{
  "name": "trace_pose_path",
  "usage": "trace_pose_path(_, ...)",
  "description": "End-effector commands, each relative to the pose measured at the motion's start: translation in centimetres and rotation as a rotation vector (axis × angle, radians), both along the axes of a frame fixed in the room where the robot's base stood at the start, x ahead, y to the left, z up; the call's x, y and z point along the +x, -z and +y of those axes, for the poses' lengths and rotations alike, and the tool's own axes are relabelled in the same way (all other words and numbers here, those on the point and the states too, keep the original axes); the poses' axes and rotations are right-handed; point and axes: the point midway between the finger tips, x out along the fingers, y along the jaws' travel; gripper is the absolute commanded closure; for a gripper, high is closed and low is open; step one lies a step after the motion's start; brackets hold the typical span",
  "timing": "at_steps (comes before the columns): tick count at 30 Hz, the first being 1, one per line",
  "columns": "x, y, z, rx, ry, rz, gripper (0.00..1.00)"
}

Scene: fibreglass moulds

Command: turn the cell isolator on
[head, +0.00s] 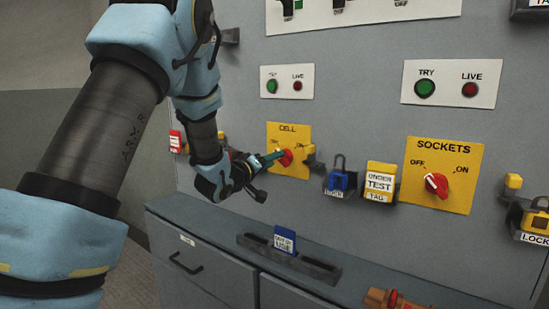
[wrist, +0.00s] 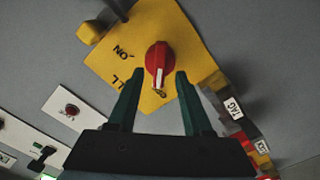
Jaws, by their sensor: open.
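The cell isolator is a red rotary knob (head: 285,158) on a yellow plate marked CELL (head: 290,133). In the wrist view the red knob (wrist: 158,62) stands just beyond my fingertips, with its pale-marked end towards the bottom of the picture. My gripper (wrist: 158,78) is open, with one green finger to each side of the knob's lower end. I cannot tell whether either finger touches it. In the head view my gripper (head: 274,158) reaches the knob from the left.
A similar SOCKETS isolator (head: 437,184) is to the right. Between them hang a blue padlock (head: 340,180) and a yellow UNDER TEST tag (head: 380,182). Green and red lamps (head: 287,83) are above the CELL plate. A grey ledge (head: 350,278) with a blue card (head: 285,239) runs below.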

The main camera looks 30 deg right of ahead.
Motion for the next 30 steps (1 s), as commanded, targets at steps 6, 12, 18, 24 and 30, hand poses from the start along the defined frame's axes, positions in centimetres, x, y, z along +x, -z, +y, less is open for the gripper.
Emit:
trace_pose_path(6,0.68,-0.03,-1.22,0.000,-0.001,-0.001,0.50)
trace_pose_path(12,0.73,-0.01,-1.27,-0.001,-0.001,0.000,0.50)
trace_pose_path(18,0.72,-0.01,-1.25,0.000,-0.001,-0.001,0.66)
trace_pose_path(24,0.71,-0.01,-1.24,0.000,-0.001,-0.001,0.88)
trace_pose_path(30,0.71,-0.01,-1.24,0.000,-0.001,-0.001,1.00)
